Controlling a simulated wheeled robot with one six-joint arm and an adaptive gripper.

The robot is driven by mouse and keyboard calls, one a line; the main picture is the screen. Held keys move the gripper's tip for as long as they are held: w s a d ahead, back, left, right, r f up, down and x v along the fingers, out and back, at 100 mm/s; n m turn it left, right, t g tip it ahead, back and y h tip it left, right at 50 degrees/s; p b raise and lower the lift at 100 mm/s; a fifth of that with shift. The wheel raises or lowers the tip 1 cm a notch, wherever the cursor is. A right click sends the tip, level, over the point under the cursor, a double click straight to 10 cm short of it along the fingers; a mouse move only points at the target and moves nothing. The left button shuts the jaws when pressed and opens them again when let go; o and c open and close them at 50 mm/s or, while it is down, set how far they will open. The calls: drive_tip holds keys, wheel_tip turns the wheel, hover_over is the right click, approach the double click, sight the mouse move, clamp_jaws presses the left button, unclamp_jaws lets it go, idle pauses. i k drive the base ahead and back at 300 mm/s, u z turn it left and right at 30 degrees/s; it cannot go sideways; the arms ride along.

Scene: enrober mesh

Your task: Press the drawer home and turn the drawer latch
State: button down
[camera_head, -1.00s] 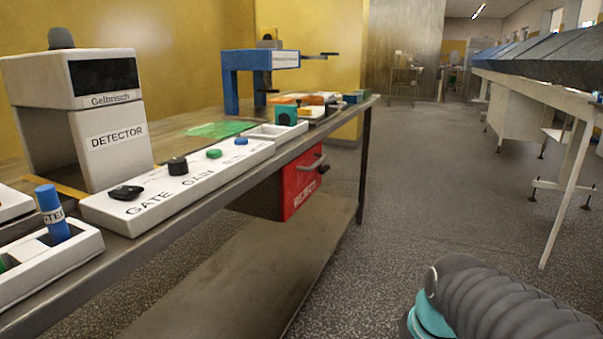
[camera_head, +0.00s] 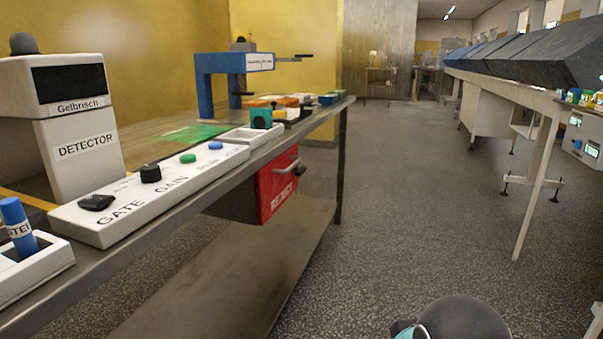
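The red drawer front (camera_head: 277,190) marked REJECT hangs under the steel table in the head view. A light bar handle (camera_head: 286,166) crosses its upper part. A small dark piece (camera_head: 300,171) sits at its right edge, perhaps the latch; its turn is too small to tell. I cannot tell how far out the drawer stands. Part of my own arm shows at the bottom right, well in front of and apart from the drawer. My gripper itself does not show.
The table (camera_head: 150,222) carries a white detector (camera_head: 85,150), a control strip (camera_head: 125,208) with knobs and buttons, a blue frame (camera_head: 205,95) and small trays. Open speckled floor (camera_head: 400,210) lies right of it. A long conveyor table (camera_head: 535,170) stands at the right.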

sight(298, 171)
drive_tip(key=k, duration=0.45)
drive_tip(key=z, duration=0.75)
drive_tip(key=i, duration=0.75)
drive_tip(key=u, duration=1.15)
